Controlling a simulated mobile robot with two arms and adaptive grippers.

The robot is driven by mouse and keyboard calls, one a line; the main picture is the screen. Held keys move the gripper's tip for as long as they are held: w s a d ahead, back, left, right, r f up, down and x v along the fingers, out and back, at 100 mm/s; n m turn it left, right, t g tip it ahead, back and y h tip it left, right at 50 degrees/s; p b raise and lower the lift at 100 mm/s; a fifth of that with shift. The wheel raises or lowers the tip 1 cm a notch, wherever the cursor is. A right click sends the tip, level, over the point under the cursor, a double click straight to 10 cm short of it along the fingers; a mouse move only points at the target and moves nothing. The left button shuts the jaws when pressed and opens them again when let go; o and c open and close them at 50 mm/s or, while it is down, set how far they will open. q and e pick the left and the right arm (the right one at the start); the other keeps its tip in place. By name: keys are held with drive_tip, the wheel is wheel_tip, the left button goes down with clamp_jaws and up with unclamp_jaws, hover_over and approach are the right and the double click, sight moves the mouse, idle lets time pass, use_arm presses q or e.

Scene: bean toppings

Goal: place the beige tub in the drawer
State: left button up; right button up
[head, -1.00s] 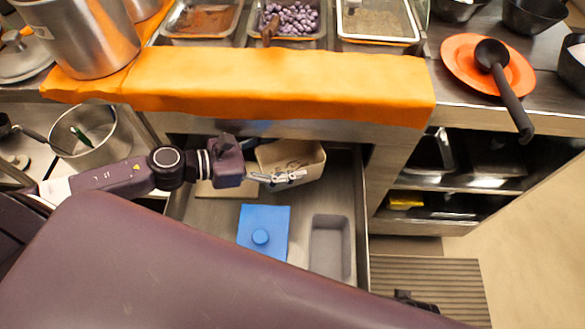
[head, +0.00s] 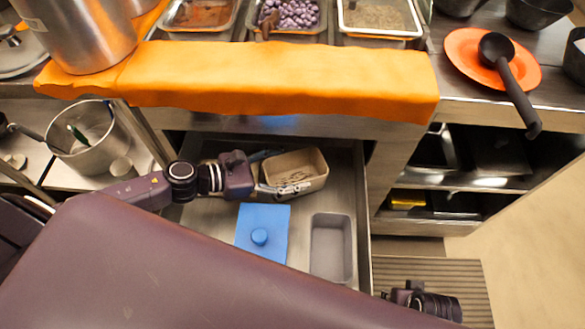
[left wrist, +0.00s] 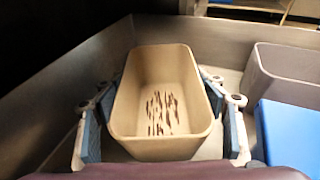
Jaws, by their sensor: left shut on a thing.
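The beige tub (head: 297,170) is inside the open drawer (head: 362,235), near its back right. It also shows in the left wrist view (left wrist: 160,145), upright, with dark streak marks on its inner floor. My left gripper (head: 283,189) is shut on the tub, with one finger along each long side. Whether the tub's underside touches the drawer floor is hidden. A dark purple part of my right arm (head: 425,301) shows at the lower right; its fingers cannot be made out.
An orange cloth (head: 270,80) covers the counter edge above. A metal pot (head: 95,140) stands to the left.

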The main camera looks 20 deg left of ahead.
drive_tip(key=shift+r, duration=0.2)
use_arm(q)
drive_tip(key=o, duration=1.8)
drive_tip(key=shift+f, duration=0.1)
use_arm(e)
drive_tip(key=shift+r, duration=0.15)
use_arm(q)
drive_tip(key=shift+r, duration=0.2)
drive_tip(key=shift+v, duration=0.9)
drive_tip(key=v, duration=0.4)
drive_tip(key=shift+s+a, duration=0.15)
drive_tip(key=p+v, duration=0.1)
drive_tip(key=v, duration=0.3)
drive_tip(key=shift+v, duration=0.9)
use_arm(e)
drive_tip(key=shift+s+f, duration=0.25)
drive_tip(key=shift+f, duration=0.95)
drive_tip(key=shift+s+f, duration=0.25)
drive_tip(key=shift+f, duration=0.9)
